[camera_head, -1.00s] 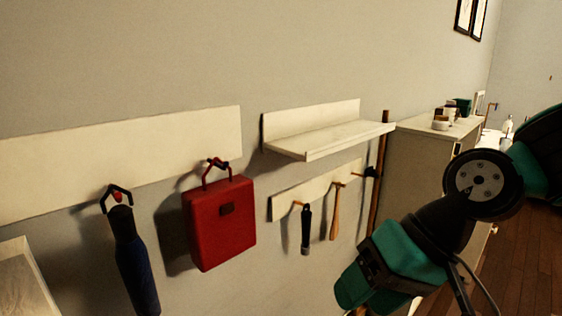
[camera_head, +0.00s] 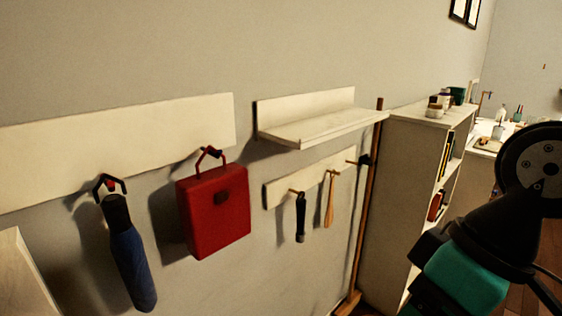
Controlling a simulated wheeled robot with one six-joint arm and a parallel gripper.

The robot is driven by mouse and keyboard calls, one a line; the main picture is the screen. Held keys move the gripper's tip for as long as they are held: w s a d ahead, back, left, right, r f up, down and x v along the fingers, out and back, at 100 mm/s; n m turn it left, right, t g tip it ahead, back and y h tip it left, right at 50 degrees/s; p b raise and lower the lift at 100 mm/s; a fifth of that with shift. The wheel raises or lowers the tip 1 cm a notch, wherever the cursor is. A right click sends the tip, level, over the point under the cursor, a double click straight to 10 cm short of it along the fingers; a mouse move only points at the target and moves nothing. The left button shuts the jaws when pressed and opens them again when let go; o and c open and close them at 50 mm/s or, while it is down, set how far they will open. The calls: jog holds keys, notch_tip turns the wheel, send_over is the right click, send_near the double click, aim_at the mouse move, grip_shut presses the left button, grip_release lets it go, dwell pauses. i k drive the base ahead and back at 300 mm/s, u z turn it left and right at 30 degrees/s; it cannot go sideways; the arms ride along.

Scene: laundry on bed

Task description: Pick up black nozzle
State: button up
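No object can be surely told as the black nozzle. A slim black object (camera_head: 300,217) hangs from a peg on the small white rail, left of a wooden-handled item (camera_head: 329,202). A small black piece (camera_head: 364,160) sits at the rail's right end, by an upright wooden pole. My arm, teal and black, fills the lower right, well right of the rail. My gripper's fingers are not in view.
A dark blue umbrella (camera_head: 131,262) and a red bag (camera_head: 213,212) hang from hooks on a long white board (camera_head: 110,140). An empty white shelf (camera_head: 318,128) juts from the wall. A bookcase (camera_head: 402,165) with jars on top stands behind my arm.

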aim_at(301, 204)
jog(key=u, duration=0.55)
jog(key=k, duration=1.15)
jog(key=z, duration=0.35)
jog(key=i, duration=0.5)
jog(key=z, duration=0.55)
jog(key=i, duration=1.25)
jog(key=u, duration=0.65)
